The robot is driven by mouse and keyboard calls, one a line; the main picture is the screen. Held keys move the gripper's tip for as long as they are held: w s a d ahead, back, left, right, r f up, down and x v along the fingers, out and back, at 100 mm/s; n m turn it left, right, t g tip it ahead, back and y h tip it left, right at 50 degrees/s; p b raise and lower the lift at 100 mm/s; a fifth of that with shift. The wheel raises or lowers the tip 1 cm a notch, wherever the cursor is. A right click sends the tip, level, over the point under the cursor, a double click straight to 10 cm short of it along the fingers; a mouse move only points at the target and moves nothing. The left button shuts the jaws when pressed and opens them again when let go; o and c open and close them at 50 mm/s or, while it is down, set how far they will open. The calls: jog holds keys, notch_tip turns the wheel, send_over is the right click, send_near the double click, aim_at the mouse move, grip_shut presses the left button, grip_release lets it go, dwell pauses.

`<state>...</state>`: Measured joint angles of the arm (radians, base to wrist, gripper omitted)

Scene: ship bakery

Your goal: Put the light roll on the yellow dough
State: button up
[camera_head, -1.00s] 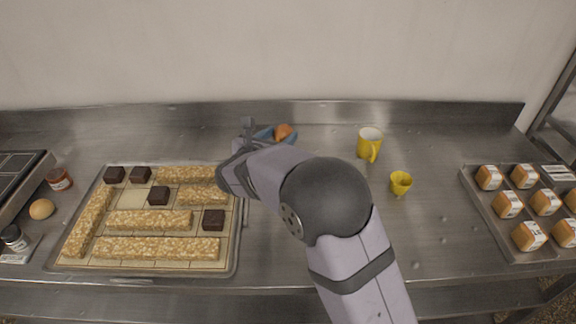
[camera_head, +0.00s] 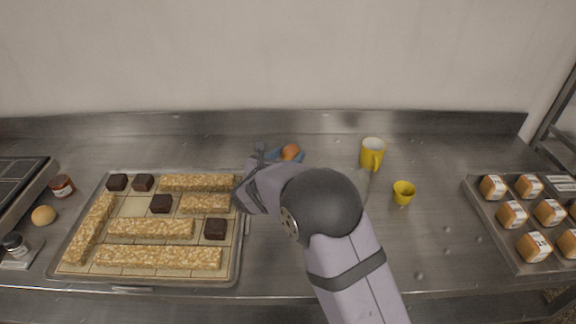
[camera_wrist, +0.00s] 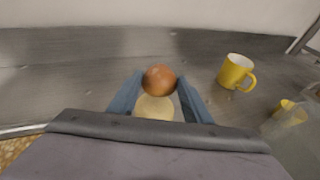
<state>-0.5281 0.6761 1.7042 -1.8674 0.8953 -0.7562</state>
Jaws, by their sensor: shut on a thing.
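The light roll (camera_head: 291,151) is orange-brown and round, and shows just beyond my gripper in the head view. In the wrist view the roll (camera_wrist: 159,79) sits between the tips of my gripper's blue fingers (camera_wrist: 160,85), which are shut on it. A pale yellow round piece, the yellow dough (camera_wrist: 155,108), shows below the roll in the wrist picture, between the fingers, partly covered by the roll. I cannot tell whether roll and dough touch. In the head view my arm hides the dough.
A yellow mug (camera_head: 372,153) and a small yellow cup (camera_head: 403,192) stand right of my gripper. A tray (camera_head: 243,235) of oat bars and dark cubes lies left. A tray (camera_head: 487,228) of packaged goods lies far right. A tan ball (camera_head: 43,215) and jars lie far left.

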jog(key=shift+f, duration=1.85)
jog(key=shift+f, duration=0.2)
jog(key=o, duration=1)
jog(key=shift+o, duration=0.2)
jog(key=shift+r, duration=0.2)
jog(key=b+v, duration=0.1)
jog(key=v, duration=1.1)
jog(key=shift+b, duration=0.3)
